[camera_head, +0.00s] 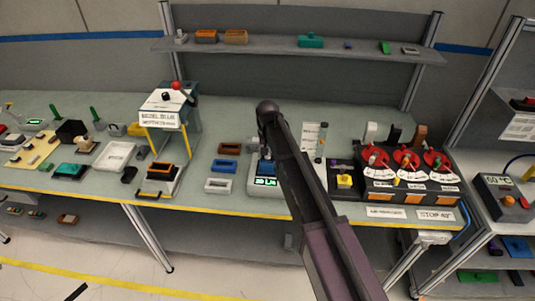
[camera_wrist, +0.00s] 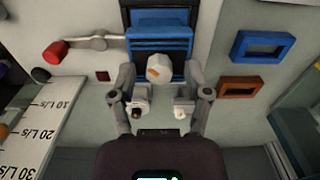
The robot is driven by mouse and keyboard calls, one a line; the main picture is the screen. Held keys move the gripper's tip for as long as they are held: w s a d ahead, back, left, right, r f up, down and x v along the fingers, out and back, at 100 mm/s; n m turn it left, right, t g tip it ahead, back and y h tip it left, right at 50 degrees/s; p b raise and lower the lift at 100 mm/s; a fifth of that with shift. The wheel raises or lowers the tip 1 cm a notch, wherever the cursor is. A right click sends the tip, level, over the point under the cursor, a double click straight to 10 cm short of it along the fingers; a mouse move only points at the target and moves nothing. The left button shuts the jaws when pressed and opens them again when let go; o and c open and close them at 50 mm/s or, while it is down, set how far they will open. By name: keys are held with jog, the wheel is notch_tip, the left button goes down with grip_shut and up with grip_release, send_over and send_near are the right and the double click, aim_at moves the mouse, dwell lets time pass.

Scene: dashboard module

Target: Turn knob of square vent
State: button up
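A blue square vent (camera_wrist: 160,40) with slats shows at the top middle of the wrist view. A pale faceted knob (camera_wrist: 158,68) with a small orange-brown mark stands at its lower edge. My gripper (camera_wrist: 160,76) is open, one finger on each side of the knob, with visible gaps between fingers and knob. In the head view the blue vent (camera_head: 266,167) shows partly beside my arm, above a green-lit display. There the knob and my fingertips are hidden or too small to make out.
A red-tipped grey lever (camera_wrist: 55,52) lies left of the vent. A blue frame (camera_wrist: 262,46) and a brown frame (camera_wrist: 240,87) lie to the right. A white L/s scale (camera_wrist: 40,120) is at lower left. In the head view, a panel with red dials (camera_head: 405,158) stands right of my arm.

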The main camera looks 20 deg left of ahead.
jog(key=shift+n, duration=0.4)
dwell(0.4)
jog(key=n, duration=0.7)
notch_tip(320, 180, up, 14)
jog(key=p, duration=1.4)
jog(key=s+d+f+m+b, duration=0.2)
jog(key=d+f+b, duration=0.2)
jog(key=d, duration=0.6)
jog(key=s+d+f+m+b, duration=0.2)
jog(key=s+d+f+b, duration=0.1)
jog(key=d, duration=0.7)
jog(key=s+d+f+m+b, duration=0.2)
jog(key=d+f+m+b, duration=0.1)
jog(key=d, duration=0.8)
jog(key=shift+s+f+b, duration=0.3)
jog(key=shift+f+b, duration=0.5)
